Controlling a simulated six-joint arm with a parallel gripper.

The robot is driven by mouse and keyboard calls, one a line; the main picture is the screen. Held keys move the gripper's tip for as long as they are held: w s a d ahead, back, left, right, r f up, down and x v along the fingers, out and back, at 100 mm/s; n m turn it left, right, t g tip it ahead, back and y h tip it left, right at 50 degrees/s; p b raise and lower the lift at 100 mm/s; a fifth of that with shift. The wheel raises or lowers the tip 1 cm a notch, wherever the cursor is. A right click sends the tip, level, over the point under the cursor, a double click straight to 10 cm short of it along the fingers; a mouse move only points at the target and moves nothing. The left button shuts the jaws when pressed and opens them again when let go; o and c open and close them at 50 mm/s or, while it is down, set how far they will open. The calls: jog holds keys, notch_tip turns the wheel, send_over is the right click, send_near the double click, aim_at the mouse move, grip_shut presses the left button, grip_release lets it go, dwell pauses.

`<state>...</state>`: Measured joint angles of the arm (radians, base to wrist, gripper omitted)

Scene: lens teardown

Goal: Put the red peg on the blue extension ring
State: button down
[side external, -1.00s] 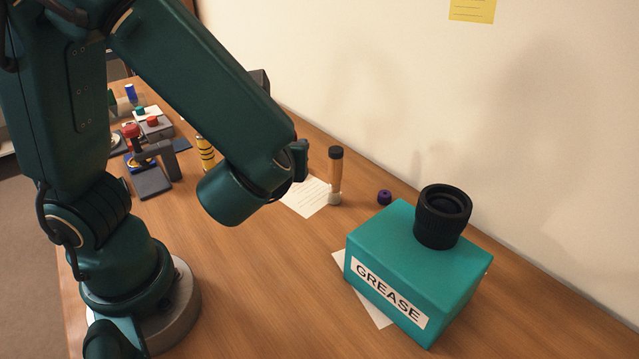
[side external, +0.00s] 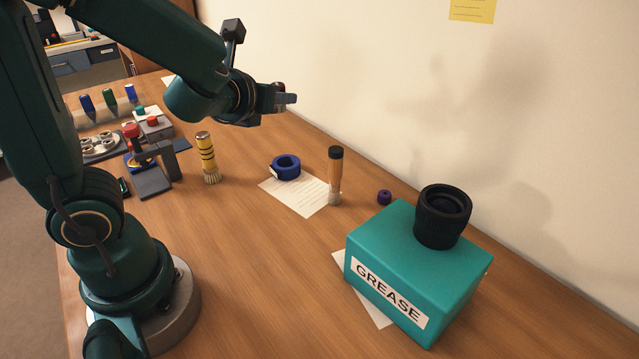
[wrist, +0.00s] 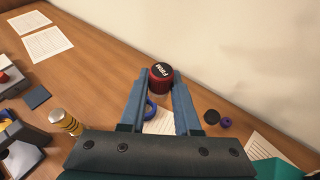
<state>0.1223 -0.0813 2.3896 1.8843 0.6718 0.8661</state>
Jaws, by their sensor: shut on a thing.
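My gripper (side external: 286,98) is raised above the table in the side view, its fingers pointing right. In the wrist view, my gripper (wrist: 160,86) is shut on the red peg (wrist: 155,85), which has a dark top with white lettering. The peg is small and dark at the fingers in the side view. The blue extension ring (side external: 275,161) lies on a white sheet on the table, below the gripper and apart from it. In the wrist view, the ring (wrist: 149,109) is partly hidden behind the left finger.
A teal grease box (side external: 400,262) carries a black lens part (side external: 432,231).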

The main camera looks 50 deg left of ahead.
jog(key=s+a+f+n+g+y, duration=0.2)
jog(key=s+a, duration=0.1)
jog(key=a, duration=0.3)
jog(key=s+a+f+n+g+y, duration=0.1)
jog(key=s+a+f+n+y, duration=0.1)
jog(key=a, duration=0.4)
send_over(285, 162)
notch_tip(285, 162, down, 7)
jog(key=shift+f, duration=2.1)
jog(key=shift+f, duration=0.1)
jog(key=c, duration=0.6)
grip_release()
